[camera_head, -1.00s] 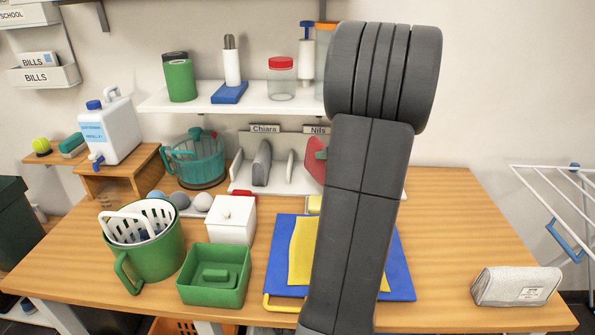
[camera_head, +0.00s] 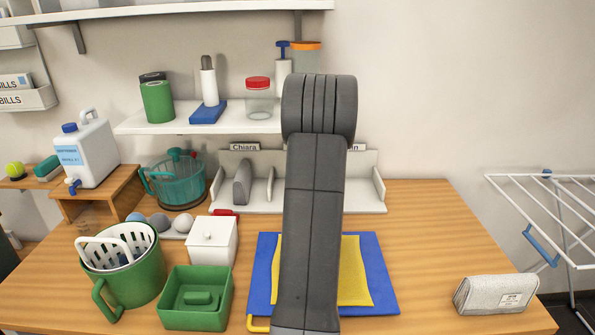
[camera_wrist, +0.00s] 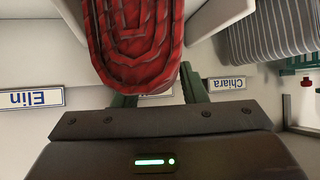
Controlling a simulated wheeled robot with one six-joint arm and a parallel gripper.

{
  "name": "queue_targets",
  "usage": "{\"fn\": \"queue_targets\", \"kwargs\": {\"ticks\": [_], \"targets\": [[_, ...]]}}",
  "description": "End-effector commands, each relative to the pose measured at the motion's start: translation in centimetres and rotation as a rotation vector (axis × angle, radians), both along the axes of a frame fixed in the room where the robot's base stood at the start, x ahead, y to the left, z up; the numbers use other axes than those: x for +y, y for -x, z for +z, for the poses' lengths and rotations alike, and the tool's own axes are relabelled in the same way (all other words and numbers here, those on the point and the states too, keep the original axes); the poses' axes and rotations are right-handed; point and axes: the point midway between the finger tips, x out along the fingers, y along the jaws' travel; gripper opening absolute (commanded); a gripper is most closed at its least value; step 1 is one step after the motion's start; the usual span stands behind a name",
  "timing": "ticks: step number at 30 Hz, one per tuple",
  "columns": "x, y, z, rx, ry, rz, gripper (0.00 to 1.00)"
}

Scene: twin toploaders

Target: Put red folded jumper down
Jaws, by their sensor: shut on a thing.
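The red folded jumper (camera_wrist: 135,45) fills the upper middle of the wrist view, with its coiled folds facing the camera. My gripper (camera_wrist: 158,92) has its green fingers on either side of the jumper and is shut on it. The pale divided sorter (camera_head: 365,198) stands at the back of the table. Its Chiara label (camera_head: 245,147) shows left of my arm; it also shows upside down in the wrist view (camera_wrist: 227,83), with the Elin label (camera_wrist: 32,98). The jumper hides most of a middle label. In the head view my arm hides gripper and jumper.
A grey folded garment (camera_head: 242,182) stands in the Chiara compartment. A shelf (camera_head: 200,123) with jars hangs above. A yellow cloth (camera_head: 355,275) lies on a blue board (camera_head: 383,285) below my arm. The table's right side is mostly clear beside a grey pouch (camera_head: 497,294).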

Motion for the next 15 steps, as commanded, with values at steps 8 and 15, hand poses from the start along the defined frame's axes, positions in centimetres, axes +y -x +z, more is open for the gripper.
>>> {"fn": "queue_targets", "kwargs": {"ticks": [8,15], "targets": [[0.9,-2.3,-1.6,-0.001,-0.001,0.001,0.01],[1.1,-3.2,-2.3,-0.002,-0.001,0.0,0.01]]}}
